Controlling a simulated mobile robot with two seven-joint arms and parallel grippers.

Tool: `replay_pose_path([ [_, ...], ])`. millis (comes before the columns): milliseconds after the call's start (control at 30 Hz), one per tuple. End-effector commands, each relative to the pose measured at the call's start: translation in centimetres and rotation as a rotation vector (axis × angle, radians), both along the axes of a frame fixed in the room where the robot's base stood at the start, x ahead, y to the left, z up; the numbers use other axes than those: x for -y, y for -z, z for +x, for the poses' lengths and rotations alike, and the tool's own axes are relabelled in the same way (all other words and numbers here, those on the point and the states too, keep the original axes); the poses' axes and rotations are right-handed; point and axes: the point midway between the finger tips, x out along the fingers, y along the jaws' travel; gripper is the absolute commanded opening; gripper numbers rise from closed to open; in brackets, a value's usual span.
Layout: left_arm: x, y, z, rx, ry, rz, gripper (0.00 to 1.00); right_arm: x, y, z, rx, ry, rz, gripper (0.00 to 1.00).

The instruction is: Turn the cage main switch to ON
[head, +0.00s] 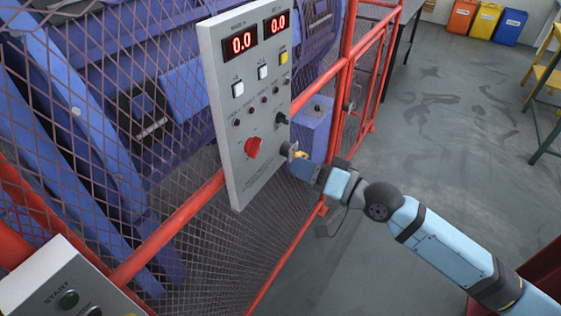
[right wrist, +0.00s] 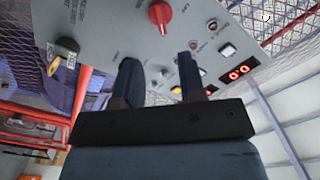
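A grey control panel (head: 240,110) stands upright on the red-framed cage. It carries a red rotary knob (head: 253,147) and a black knob (head: 282,118) to its upper right. The red knob also shows in the right wrist view (right wrist: 160,13). A dark switch with a brass-coloured key or tag (right wrist: 67,50) sits left of my fingers there. The labels are too small to read, so I cannot tell which is the cage main switch. My right gripper (right wrist: 159,62) is open in front of the panel, fingers apart, nothing visibly clamped between them. The left gripper is out of view.
The panel has two red displays reading 0.0 (head: 240,43) and several buttons and lamps. Mesh and a red rail (head: 180,225) border it. A second box with a START button (head: 68,299) is at lower left. Open floor (head: 440,120) lies to the right.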

Motion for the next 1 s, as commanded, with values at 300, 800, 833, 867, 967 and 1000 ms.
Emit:
replay_pose_path([
  [300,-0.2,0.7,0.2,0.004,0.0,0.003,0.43,2.5,0.0,-1.8,0.0,0.0,0.0,0.37],
  [800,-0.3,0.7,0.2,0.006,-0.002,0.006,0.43,2.5,0.0,-1.9,0.0,0.001,0.001,0.37],
  [833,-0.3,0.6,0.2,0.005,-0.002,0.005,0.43,2.5,0.1,-1.9,0.001,0.002,-0.002,0.37],
  [867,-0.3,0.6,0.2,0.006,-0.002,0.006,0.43,2.5,0.3,-2.0,0.003,0.006,-0.005,0.37],
  [967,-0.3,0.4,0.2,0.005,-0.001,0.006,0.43,2.4,1.8,-2.4,0.02,0.036,-0.03,0.37],
  [1000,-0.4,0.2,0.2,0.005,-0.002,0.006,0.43,2.4,2.8,-2.8,0.032,0.055,-0.051,0.37],
])
